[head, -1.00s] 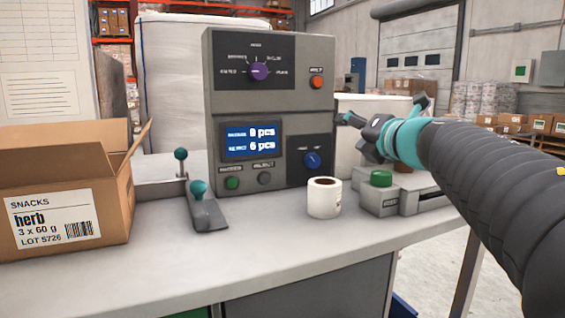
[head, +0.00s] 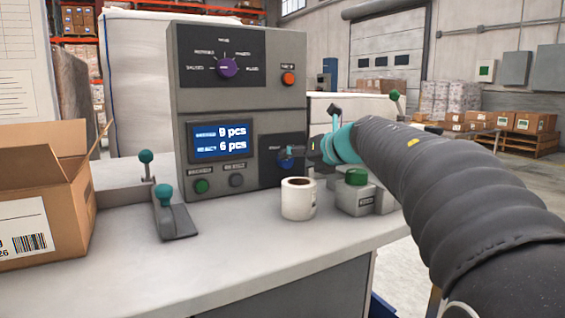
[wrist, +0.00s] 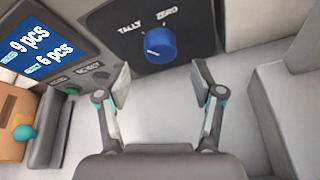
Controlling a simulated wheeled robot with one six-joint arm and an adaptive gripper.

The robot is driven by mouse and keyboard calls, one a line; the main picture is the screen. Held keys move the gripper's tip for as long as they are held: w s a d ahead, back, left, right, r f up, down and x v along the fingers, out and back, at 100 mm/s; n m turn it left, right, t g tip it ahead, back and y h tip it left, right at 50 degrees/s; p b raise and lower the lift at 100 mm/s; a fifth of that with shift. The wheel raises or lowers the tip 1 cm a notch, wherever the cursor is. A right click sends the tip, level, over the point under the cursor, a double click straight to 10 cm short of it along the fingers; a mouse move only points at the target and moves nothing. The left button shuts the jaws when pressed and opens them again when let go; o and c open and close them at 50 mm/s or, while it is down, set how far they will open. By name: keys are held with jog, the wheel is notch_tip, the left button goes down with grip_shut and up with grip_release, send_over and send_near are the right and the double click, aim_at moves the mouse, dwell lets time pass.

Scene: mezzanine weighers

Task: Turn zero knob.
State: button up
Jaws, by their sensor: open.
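The blue zero knob (wrist: 160,45) sits on a dark panel at the lower right of the grey weigher. In the head view the knob (head: 287,158) is partly covered by my gripper (head: 308,150). In the wrist view my gripper (wrist: 160,88) is open, with one finger to each side and below the knob. Nothing is between the fingers, and they look apart from the knob. The display (head: 220,140) reads 9 pcs and 6 pcs.
A purple selector knob (head: 227,68) and an orange button (head: 288,78) are higher on the weigher. A white roll (head: 298,198) and a green-button box (head: 355,190) stand below my arm. An open carton (head: 40,190) and a teal-knobbed lever (head: 168,205) are left.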

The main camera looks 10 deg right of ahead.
aim_at(288, 161)
jog(key=shift+x, duration=2.2)
jog(key=c, duration=1.1)
jog(key=shift+d+r+m+y+p, duration=0.1)
jog(key=shift+r+m+y+p, duration=0.15)
jog(key=shift+m+p, duration=0.5)
jog(key=shift+c, duration=0.2)
jog(key=shift+f+m+y+p, duration=0.25)
jog(key=shift+m+y+p, duration=0.1)
jog(key=shift+p, duration=0.35)
